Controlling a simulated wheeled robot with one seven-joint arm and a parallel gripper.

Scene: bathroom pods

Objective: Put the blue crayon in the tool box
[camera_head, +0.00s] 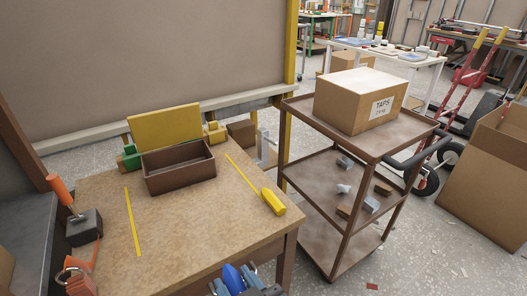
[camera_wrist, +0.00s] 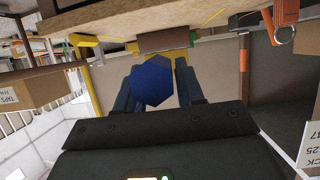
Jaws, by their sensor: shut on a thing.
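The blue crayon (camera_head: 233,277) shows at the bottom edge of the head view. My gripper (camera_head: 240,282) is shut on it, with a finger on either side, near the front edge of the wooden table. In the wrist view the crayon (camera_wrist: 152,82) is a large blue, many-sided end between the fingers of my gripper (camera_wrist: 155,75). A brown open box (camera_head: 180,182), apparently the tool box, sits at the back of the table. Its inside looks empty in the head view. My gripper is apart from it, on the near side.
The table (camera_head: 178,225) has a bare middle between two yellow strips. A cart (camera_head: 310,165) with a carton stands right.

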